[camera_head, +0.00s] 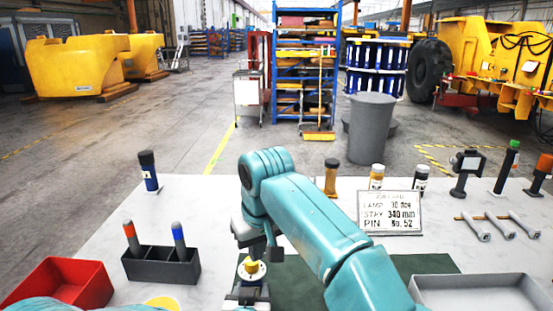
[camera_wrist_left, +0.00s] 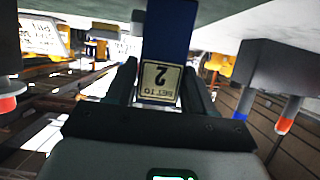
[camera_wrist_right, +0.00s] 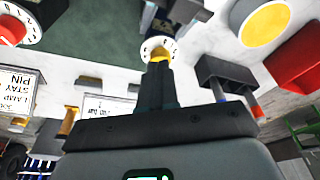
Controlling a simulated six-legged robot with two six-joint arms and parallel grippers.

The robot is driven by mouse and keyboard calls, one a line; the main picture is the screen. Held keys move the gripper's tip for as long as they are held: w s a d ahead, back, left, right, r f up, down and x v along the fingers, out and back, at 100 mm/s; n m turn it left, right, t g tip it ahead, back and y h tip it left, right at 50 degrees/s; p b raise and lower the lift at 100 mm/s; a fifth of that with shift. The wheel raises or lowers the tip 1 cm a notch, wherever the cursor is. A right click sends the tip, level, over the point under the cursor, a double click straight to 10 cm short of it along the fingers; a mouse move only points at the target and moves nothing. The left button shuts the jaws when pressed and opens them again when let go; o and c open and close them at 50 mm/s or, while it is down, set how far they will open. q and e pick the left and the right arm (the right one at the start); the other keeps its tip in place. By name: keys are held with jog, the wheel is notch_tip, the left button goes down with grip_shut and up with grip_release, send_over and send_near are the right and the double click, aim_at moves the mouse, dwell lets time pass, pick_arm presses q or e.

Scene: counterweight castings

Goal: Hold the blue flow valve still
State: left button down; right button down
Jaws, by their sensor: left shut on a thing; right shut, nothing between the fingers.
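The blue flow valve (camera_wrist_left: 170,30) has a blue body with an upside-down label reading "SET TO 2" in the left wrist view. My left gripper (camera_wrist_left: 158,88) is shut on this body, one finger on each side. In the head view a yellow knob on a pale dial (camera_head: 252,269) shows just above my left gripper (camera_head: 247,292); the blue body is hidden there. The right wrist view shows the knob and numbered white dial (camera_wrist_right: 158,46) at the fingertips of my right gripper (camera_wrist_right: 158,72), which is shut and empty. Whether they touch I cannot tell.
A dark holder (camera_head: 160,266) with red- and blue-topped sticks and a red tray (camera_head: 62,284) stand left. A grey tray (camera_head: 480,294) lies right. A job card (camera_head: 390,212), bottles and tools line the far edge. A green mat (camera_head: 420,264) lies under my right arm.

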pick_arm(q)
jog(key=shift+f, duration=0.1)
pick_arm(e)
jog(key=shift+s+d+x, duration=0.1)
jog(key=shift+s+x, duration=0.05)
jog(key=shift+x, duration=0.65)
jog(key=shift+s+d+x, duration=0.1)
jog(key=shift+s+x, duration=0.05)
jog(key=shift+x, duration=0.6)
jog(key=shift+s+d+x, duration=0.1)
jog(key=shift+s+x, duration=0.1)
jog(key=shift+x, duration=0.6)
jog(key=shift+f, duration=0.1)
jog(key=shift+w+d, duration=0.2)
jog(key=shift+w, duration=0.05)
jog(key=shift+s, duration=0.1)
jog(key=shift+s+d, duration=0.2)
jog(key=shift+s, duration=0.05)
jog(key=w+v, duration=0.1)
jog(key=v, duration=0.5)
jog(key=shift+a, duration=0.45)
jog(key=shift+w, duration=0.1)
